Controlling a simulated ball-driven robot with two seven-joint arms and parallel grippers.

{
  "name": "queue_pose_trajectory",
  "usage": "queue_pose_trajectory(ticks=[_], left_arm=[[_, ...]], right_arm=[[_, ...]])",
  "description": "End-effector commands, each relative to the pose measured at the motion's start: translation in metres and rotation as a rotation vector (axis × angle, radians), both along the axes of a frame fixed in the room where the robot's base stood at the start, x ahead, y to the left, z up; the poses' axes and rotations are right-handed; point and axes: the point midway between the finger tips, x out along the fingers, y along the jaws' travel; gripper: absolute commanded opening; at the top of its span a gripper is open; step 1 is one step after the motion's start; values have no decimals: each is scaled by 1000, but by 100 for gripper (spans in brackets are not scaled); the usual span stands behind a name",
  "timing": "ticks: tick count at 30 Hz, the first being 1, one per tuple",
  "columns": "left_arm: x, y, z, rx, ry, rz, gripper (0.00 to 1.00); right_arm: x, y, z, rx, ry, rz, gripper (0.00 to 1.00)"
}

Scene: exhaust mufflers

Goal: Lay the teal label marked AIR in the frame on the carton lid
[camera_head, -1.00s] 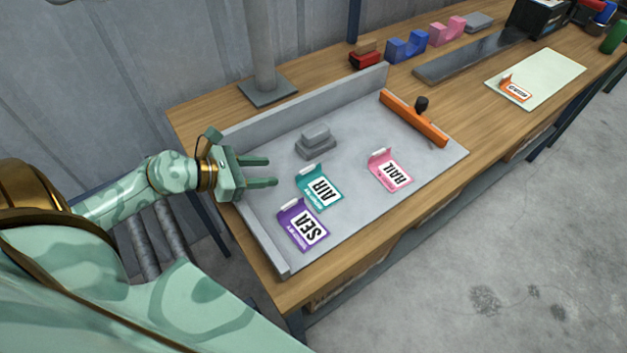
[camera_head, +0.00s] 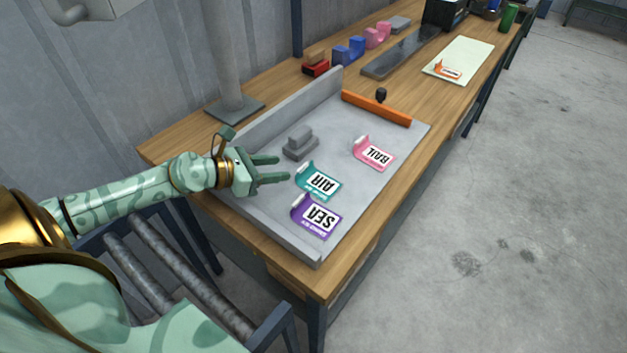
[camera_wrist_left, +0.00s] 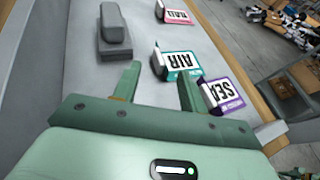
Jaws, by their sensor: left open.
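The teal label marked AIR (camera_head: 318,181) lies on the grey tray (camera_head: 372,205), with one end curled up. It also shows in the left wrist view (camera_wrist_left: 180,66), beyond the fingertips. My left gripper (camera_head: 283,168) is open and empty, its fingers pointing toward the label from the left and apart from it. In the left wrist view the gripper (camera_wrist_left: 160,78) has its two fingers spread with nothing between them. The carton lid and its frame cannot be made out.
A purple SEA label (camera_head: 318,217) and a pink RAIL label (camera_head: 374,153) lie either side of the teal one. A grey block (camera_head: 299,145) sits behind. An orange bar (camera_head: 376,108) crosses the tray's far end. A pale sheet (camera_head: 462,57) lies farther along the bench.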

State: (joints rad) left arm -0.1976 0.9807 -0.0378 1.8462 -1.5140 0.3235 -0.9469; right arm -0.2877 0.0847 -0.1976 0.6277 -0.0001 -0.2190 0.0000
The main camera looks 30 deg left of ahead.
Motion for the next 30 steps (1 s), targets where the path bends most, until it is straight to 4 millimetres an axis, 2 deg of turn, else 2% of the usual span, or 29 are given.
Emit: queue_pose_trajectory(ticks=[6, 14, 21, 30], left_arm=[[35, -17, -16, -1, -4, 2, 42], [54, -27, -25, -1, 0, 0, 42], [87, -42, -40, -1, -1, 1, 42], [93, -46, -41, 3, 0, 1, 42]], right_arm=[[-12, -1, -4, -2, 19, 0, 36], [-20, 1, -7, 0, 34, 1, 36], [-24, 8, -19, 9, 44, 0, 36], [-21, 8, -19, 9, 40, 0, 36]])
